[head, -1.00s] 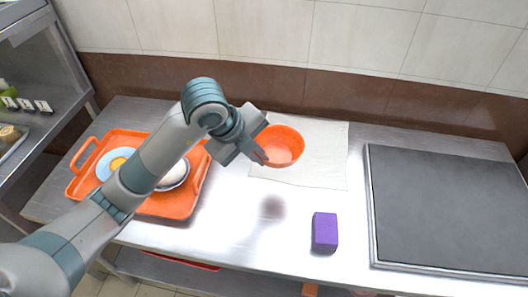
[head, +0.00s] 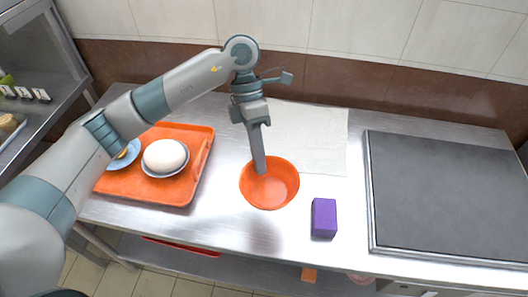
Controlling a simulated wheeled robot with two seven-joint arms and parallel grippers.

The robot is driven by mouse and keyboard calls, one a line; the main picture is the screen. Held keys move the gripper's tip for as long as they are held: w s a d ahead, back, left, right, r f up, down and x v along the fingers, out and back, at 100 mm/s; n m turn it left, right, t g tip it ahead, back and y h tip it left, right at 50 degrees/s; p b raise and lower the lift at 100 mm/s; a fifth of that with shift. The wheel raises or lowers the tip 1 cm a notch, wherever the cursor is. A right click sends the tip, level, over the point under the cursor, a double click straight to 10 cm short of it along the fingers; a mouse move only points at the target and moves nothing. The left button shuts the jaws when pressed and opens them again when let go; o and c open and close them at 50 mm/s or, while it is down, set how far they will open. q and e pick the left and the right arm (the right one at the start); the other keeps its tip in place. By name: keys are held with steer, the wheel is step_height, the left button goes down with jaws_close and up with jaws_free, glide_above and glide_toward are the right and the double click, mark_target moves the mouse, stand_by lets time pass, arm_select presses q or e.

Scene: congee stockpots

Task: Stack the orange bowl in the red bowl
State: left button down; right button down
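The orange bowl (head: 272,196) hangs upright above the steel table, left of the purple block; a soft shadow lies on the table below it. My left gripper (head: 259,166) reaches down from the back to the bowl's far rim, with a finger over the inside, and is shut on that rim. The finger outside the rim is hidden. I cannot make out a separate red bowl on the table. My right gripper is not in view.
An orange tray (head: 177,190) at the left holds a white bun (head: 165,156) in a bowl and a blue plate (head: 128,157). A purple block (head: 324,218) stands near the front edge. A dark griddle (head: 445,195) fills the right. A pale cloth (head: 315,140) lies behind.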

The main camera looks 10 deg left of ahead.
arm_select(q)
steer(key=m, duration=0.1)
steer(key=m+y, duration=0.1)
steer(key=a+m+y, duration=0.1)
steer(key=m, duration=0.1)
steer(key=shift+s+a, duration=0.1)
steer(key=shift+s, duration=0.2)
steer(key=s+a+m+t+y, duration=0.3)
steer(key=a+m, duration=0.8)
steer(key=m, duration=0.8)
steer(key=t+y, duration=0.2)
steer(key=shift+a+r+y, duration=0.35)
steer(key=shift+y, duration=0.05)
steer(key=shift+d, duration=0.1)
